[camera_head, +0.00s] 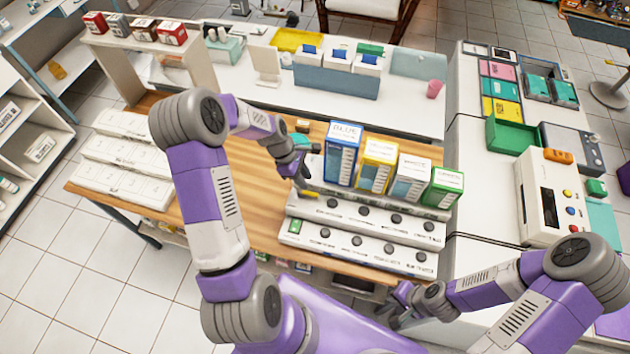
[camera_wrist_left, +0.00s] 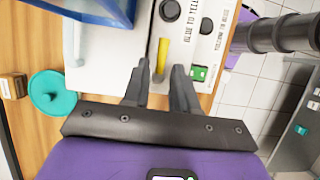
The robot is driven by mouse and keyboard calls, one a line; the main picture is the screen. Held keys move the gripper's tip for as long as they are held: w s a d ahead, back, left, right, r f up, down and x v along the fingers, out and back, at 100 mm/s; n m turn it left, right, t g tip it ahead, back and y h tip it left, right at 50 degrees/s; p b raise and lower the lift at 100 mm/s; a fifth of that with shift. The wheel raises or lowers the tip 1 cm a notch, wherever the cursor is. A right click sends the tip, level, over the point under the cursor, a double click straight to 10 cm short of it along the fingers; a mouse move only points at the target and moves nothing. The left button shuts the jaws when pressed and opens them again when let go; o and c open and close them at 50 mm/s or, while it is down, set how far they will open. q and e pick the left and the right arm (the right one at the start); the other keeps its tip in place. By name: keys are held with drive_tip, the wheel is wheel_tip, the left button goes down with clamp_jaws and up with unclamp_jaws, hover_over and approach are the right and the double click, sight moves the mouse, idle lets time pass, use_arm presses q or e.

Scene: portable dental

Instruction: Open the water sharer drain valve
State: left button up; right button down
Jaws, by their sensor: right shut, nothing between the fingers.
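A white stepped unit with rows of black knobs (camera_head: 372,228) stands at the front of the wooden table; I take it for the water sharer. A small yellow lever (camera_head: 309,194) sits at its upper left end, and it also shows in the left wrist view (camera_wrist_left: 162,58). My left gripper (camera_head: 303,180) is open above that end. In the left wrist view its two fingertips (camera_wrist_left: 160,66) point at the lever, one towards each side; contact cannot be told. A green switch (camera_wrist_left: 199,73) lies beside the right finger. My right gripper (camera_head: 396,304) is shut and empty, low in front of the table.
Blue, yellow, white and green boxes (camera_head: 376,167) stand behind the knobs, right of my left gripper. A teal round object (camera_wrist_left: 52,94) lies on the wood. White trays (camera_head: 125,165) are at the left. A white device (camera_head: 550,200) stands at the right.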

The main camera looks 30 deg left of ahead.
sight(313, 193)
use_arm(q)
drive_tip(key=x, duration=0.6)
drive_tip(key=shift+s, duration=0.25)
drive_tip(key=shift+c, duration=0.2)
clamp_jaws()
